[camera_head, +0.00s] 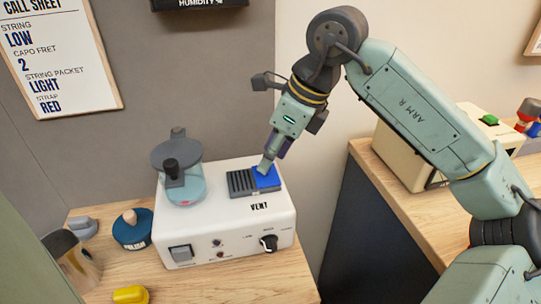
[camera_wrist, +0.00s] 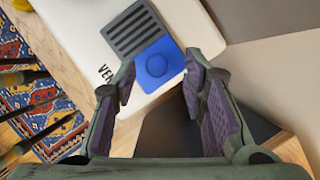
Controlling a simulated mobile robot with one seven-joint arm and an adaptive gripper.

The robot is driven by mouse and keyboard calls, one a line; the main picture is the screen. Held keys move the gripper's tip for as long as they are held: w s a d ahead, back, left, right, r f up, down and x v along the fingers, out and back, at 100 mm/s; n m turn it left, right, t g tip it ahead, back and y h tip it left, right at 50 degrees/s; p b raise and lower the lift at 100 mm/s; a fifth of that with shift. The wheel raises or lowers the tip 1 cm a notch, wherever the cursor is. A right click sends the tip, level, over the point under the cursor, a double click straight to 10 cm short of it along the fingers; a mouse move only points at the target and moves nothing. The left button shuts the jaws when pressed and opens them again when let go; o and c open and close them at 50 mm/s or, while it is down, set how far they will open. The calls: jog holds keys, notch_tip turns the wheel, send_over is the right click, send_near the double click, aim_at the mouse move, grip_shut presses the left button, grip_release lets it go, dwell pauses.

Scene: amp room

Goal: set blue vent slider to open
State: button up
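The blue vent slider (camera_head: 268,180) is a flat blue plate at the right end of the dark vent grille (camera_head: 240,183), on top of the white VENT box (camera_head: 200,215). The slats left of it are uncovered. In the wrist view the blue slider (camera_wrist: 153,62) has a round mark, and the grille (camera_wrist: 130,28) is beside it. My gripper (camera_head: 265,165) points down at the slider. In the wrist view my gripper (camera_wrist: 161,78) has its fingers spread apart, with the slider showing between and beyond the tips. Nothing is held. I cannot tell whether a fingertip touches the slider.
A glass jar with a dark lid (camera_head: 179,180) stands on the box's left part. A switch (camera_head: 180,254) and a black knob (camera_head: 268,243) are on its front. A blue round tin (camera_head: 132,230) and a yellow item (camera_head: 130,294) lie left. A gap separates the right-hand counter (camera_head: 400,195).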

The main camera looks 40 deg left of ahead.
jog(key=s+v, duration=0.1)
jog(key=v, duration=0.9)
jog(key=shift+w+d+r, duration=0.2)
jog(key=shift+w+r, duration=0.05)
jog(key=shift+w, duration=0.25)
